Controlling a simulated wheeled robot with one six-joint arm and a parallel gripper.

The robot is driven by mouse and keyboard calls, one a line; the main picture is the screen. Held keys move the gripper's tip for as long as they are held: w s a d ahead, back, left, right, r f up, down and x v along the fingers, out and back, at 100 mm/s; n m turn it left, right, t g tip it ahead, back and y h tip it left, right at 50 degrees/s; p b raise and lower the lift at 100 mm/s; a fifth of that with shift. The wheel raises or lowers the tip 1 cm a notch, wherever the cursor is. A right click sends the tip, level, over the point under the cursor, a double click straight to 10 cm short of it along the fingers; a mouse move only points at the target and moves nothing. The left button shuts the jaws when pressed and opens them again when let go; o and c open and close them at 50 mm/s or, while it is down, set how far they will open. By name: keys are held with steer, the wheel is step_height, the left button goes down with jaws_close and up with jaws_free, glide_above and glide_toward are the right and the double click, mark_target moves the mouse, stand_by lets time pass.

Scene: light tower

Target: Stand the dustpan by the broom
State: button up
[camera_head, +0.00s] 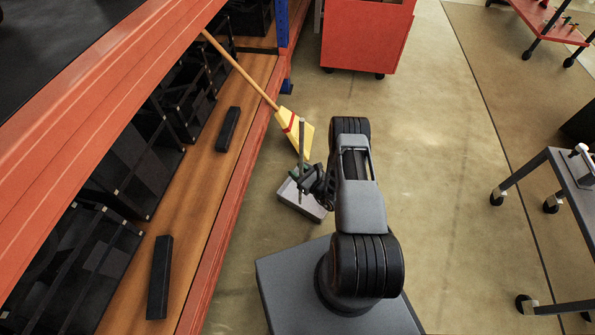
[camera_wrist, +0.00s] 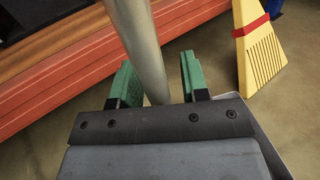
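The dustpan (camera_head: 300,203) is a grey pan low on the floor beside the shelf, with a tall grey handle (camera_head: 302,140) standing up from it. The broom (camera_head: 294,127) has yellow bristles with a red band and a wooden stick leaning on the shelf; its bristles also show in the wrist view (camera_wrist: 258,48). My gripper (camera_head: 309,178) is at the dustpan's handle. In the wrist view its green fingers (camera_wrist: 158,82) stand on either side of the handle (camera_wrist: 143,45), with a gap at the right finger. The pan is mostly hidden behind my gripper there.
An orange shelf rack (camera_head: 228,200) with black crates runs along the left. A red cabinet (camera_head: 364,38) stands at the back. A grey wheeled cart (camera_head: 567,190) is at the right. The floor between is clear.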

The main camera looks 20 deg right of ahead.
steer(key=p+v, duration=0.3)
steer(key=v, duration=0.8)
steer(key=a+r+n+g+y, duration=0.3)
steer(key=a+r+n+g, duration=0.2)
steer(key=r+n+g, duration=0.55)
steer(key=a+r+n+g+y, duration=0.2)
steer(key=a+r+n+g, duration=0.45)
steer(key=r, duration=0.65)
steer(key=s+d+r+n+t+h, duration=0.1)
steer(key=s+r+n+h, duration=0.2)
steer(key=r+n+h, duration=0.1)
steer(key=s+d+r+n+t+h, duration=0.1)
steer(key=s+r+n+h, duration=0.3)
steer(key=r+n, duration=0.1)
steer(key=s+d+r+n+t+h, duration=0.1)
steer(key=s+r+n+h, duration=0.2)
steer(key=r+n+h, duration=0.1)
step_height(320, 180, up, 2)
steer(key=shift+s+d+r+n+t+h, duration=0.15)
steer(key=shift+r+n+t+h, duration=0.2)
steer(key=shift+h, duration=0.25)
steer(key=shift+f, duration=0.1)
